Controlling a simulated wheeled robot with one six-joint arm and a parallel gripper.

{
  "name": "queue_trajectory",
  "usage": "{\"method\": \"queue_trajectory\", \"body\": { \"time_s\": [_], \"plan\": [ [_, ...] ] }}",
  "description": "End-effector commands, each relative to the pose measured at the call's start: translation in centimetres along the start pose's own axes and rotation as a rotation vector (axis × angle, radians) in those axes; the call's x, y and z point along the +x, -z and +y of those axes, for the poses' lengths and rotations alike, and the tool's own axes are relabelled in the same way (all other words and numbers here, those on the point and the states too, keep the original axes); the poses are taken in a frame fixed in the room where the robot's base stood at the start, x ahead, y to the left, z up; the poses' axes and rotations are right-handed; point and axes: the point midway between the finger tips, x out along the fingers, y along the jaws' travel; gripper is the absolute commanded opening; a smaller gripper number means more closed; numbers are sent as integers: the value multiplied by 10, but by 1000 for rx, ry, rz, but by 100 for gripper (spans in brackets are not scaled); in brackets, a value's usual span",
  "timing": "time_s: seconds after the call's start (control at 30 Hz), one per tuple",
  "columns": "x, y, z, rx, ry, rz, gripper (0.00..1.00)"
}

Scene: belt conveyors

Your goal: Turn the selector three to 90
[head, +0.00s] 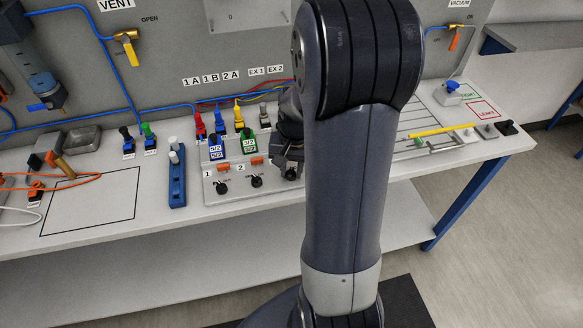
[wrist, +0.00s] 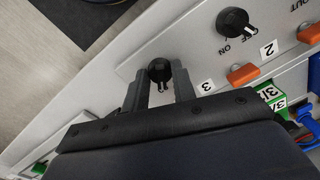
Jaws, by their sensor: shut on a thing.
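Selector three (wrist: 159,69) is a round black knob with a light pointer mark, next to the label "3" in the wrist view. My gripper (wrist: 158,88) has one finger on each side of this knob and is shut on it. The knob's pointer mark faces down in the wrist view, toward my gripper's palm. In the head view my gripper (head: 290,168) is at the right of the selector row, and my arm hides much of that part of the panel. The scale around selector three is hard to read.
Selector two (wrist: 232,21), with an "ON" mark, is beside it; selector one (head: 222,187) is further left. Orange parts (wrist: 242,74) and green and blue valve blocks (head: 248,143) stand close behind. Coloured plugs and tubes rise at the back. The bench's front edge is near.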

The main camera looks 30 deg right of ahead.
Motion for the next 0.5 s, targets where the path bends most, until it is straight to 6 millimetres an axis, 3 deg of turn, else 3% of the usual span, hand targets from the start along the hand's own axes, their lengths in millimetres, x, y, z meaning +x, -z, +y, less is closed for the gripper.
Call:
{"method": "queue_trajectory", "body": {
  "time_s": [0.07,0.1,0.33,0.5],
  "plan": [
    [-1,1,0,1,1,2,3],
    [-1,1,0,1,1,2,29],
    [0,0,0,0,1,1,47],
    [0,0,0,0,0,0,47]
  ]
}}
